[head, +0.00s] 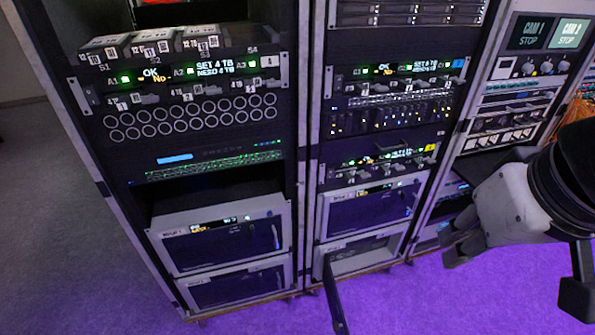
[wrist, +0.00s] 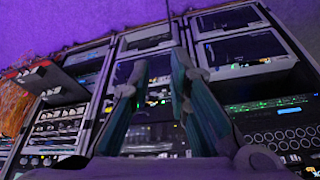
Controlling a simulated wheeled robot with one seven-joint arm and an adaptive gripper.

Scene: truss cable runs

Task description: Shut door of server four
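In the head view the lower server of the middle rack (head: 362,256) has its dark door (head: 335,297) swung open. The door is hinged at the left and juts toward me over the floor, seen nearly edge-on. Its pale interior shows. I take it for server four, but its label is not readable. In the wrist view this server (wrist: 147,37) is at the top, beyond the fingers, and the picture is upside down. My gripper (head: 451,242) is open and empty, to the right of the door and apart from it. Its two fingers (wrist: 153,85) show a gap in the wrist view.
Shut servers are the one above (head: 372,208) and two in the left rack, upper (head: 222,242) and lower (head: 238,288). The right rack (head: 510,85) stands behind my arm. Orange cables (head: 576,125) hang at far right. The purple floor (head: 430,300) before the racks is clear.

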